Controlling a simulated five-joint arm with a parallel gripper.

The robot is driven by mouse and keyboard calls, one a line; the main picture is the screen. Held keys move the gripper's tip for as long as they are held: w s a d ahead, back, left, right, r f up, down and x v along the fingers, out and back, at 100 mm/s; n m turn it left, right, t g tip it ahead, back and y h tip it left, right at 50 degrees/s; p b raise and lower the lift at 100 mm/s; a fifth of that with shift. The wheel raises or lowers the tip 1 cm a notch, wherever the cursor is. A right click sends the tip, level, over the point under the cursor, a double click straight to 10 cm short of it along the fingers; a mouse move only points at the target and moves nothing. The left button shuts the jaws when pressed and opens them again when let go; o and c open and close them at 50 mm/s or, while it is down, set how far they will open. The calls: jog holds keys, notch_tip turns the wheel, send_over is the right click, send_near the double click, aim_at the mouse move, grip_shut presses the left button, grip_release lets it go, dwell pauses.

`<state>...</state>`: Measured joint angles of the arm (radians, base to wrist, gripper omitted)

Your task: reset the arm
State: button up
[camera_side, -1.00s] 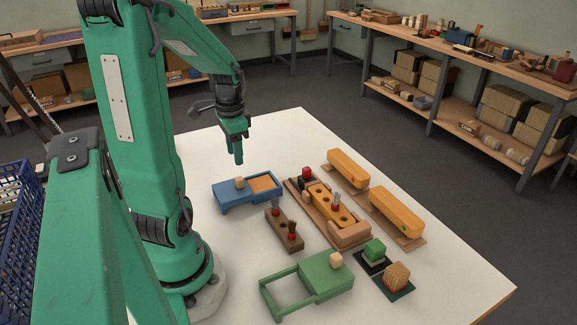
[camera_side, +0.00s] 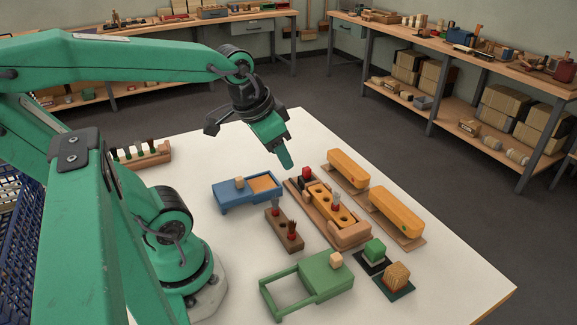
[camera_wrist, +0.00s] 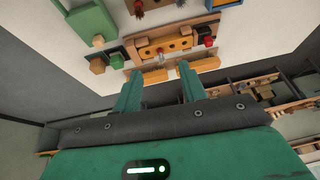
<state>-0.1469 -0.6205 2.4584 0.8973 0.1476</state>
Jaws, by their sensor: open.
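My gripper (camera_side: 286,158) hangs in the air above the far part of the white table (camera_side: 450,270), tilted down to the right, beyond the blue tray and close above the fixture in the picture. In the wrist view its two green fingers (camera_wrist: 160,88) stand apart with nothing between them. A wooden fixture (camera_side: 348,236) holds a yellow block with holes (camera_side: 322,196); a grey-tipped tuft with a red base (camera_side: 336,203) stands in it. A dark brown holder (camera_side: 283,232) carries tufts, one of them dark red (camera_side: 291,230).
A rack of tufts (camera_side: 150,155) is at the far left. The table's front right is clear.

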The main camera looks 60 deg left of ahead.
jog(key=d, duration=0.1)
jog(key=s+d, duration=0.1)
jog(key=d+r+t, duration=0.1)
jog(key=shift+s+d+r+h, duration=0.1)
jog(key=shift+s+d+h, duration=0.1)
jog(key=shift+d+h, duration=0.1)
